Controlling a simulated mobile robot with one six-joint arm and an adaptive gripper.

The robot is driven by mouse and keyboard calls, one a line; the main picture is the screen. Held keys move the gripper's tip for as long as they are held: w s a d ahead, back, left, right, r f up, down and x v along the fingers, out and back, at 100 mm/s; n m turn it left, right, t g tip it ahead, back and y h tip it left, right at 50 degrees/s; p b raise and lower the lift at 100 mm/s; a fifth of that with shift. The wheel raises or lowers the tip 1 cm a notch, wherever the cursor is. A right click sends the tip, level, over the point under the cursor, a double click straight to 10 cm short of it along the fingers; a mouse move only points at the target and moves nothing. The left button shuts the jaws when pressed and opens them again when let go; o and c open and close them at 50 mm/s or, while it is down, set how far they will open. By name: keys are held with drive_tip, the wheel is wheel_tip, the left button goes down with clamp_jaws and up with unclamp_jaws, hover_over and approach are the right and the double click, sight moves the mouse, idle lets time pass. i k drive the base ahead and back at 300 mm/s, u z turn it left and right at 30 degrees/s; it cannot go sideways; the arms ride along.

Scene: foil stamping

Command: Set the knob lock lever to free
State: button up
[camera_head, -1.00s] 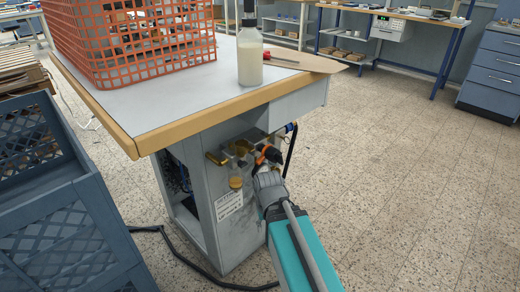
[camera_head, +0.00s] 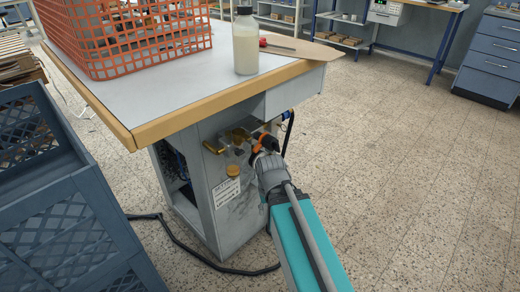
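The brass and black fittings (camera_head: 214,146) are on the side panel of the workbench, under its top. A round amber-coloured part (camera_head: 233,171) sits below them, above a white label. An orange and black part (camera_head: 262,142) shows at the right of the fittings, close to the end of my arm. I cannot make out the knob lock lever or its setting. My gripper (camera_head: 264,155) is at the panel beside these fittings. Its fingers are small and partly hidden by my wrist, so I cannot tell whether they are open or touching anything.
The workbench top (camera_head: 165,95) carries an orange wire basket (camera_head: 130,40), a bottle of pale liquid (camera_head: 246,45) and a red-handled tool (camera_head: 275,46). A blue-grey crate (camera_head: 65,200) stands at the left. A black cable (camera_head: 185,245) lies on the floor. The floor at right is open.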

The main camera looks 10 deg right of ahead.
sight(258, 147)
drive_tip(key=z, duration=0.05)
drive_tip(key=k, duration=2.2)
drive_tip(key=u, duration=0.55)
drive_tip(key=i, duration=1)
drive_tip(key=z, duration=0.1)
